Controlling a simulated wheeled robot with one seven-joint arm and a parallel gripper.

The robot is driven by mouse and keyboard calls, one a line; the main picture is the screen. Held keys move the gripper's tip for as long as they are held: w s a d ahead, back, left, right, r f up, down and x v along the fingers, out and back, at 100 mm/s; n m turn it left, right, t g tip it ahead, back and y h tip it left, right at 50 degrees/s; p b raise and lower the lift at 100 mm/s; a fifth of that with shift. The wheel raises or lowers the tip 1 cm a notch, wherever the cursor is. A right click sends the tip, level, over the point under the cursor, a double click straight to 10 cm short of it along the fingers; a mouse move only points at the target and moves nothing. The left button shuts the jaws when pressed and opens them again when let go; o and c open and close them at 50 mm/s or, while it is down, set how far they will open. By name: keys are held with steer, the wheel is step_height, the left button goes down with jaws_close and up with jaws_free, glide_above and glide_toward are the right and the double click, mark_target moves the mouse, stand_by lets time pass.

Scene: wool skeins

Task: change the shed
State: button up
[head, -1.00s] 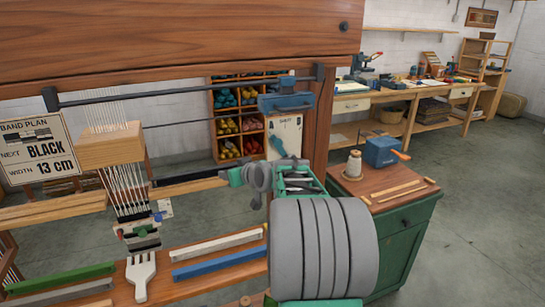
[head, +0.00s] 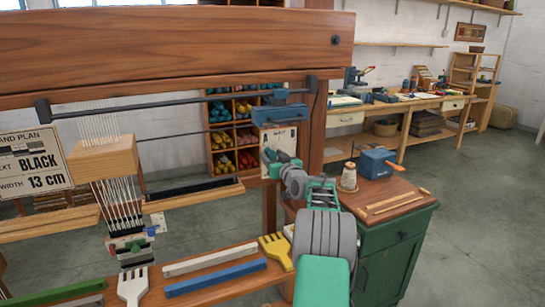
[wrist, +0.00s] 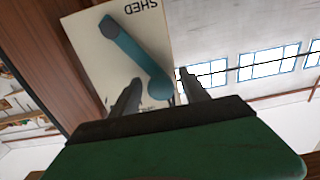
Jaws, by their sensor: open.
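The shed lever is a teal arm on a white plate marked SHED (head: 282,138), fixed to the loom's right post. In the wrist view the lever (wrist: 132,52) lies slanted across the plate (wrist: 88,50); the plate's lettering appears upside down. My gripper (head: 278,164) is in front of the plate, its fingers apart. In the wrist view my gripper (wrist: 160,77) has the lever's larger round end between its fingers in the picture; I cannot tell whether they touch it. In the head view the gripper partly hides the lever. Pale warp threads (head: 95,125) pass the wooden block (head: 103,158).
A sign (head: 33,160) reads black, 13 cm. The loom's front beam (head: 222,270) holds coloured bars, a white comb (head: 132,286) and a yellow comb (head: 276,250). A green cabinet (head: 395,250) with a winder (head: 377,163) stands right. Floor is open beyond.

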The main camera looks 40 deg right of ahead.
steer(key=shift+c, duration=0.2)
jaws_close()
stand_by(1.1)
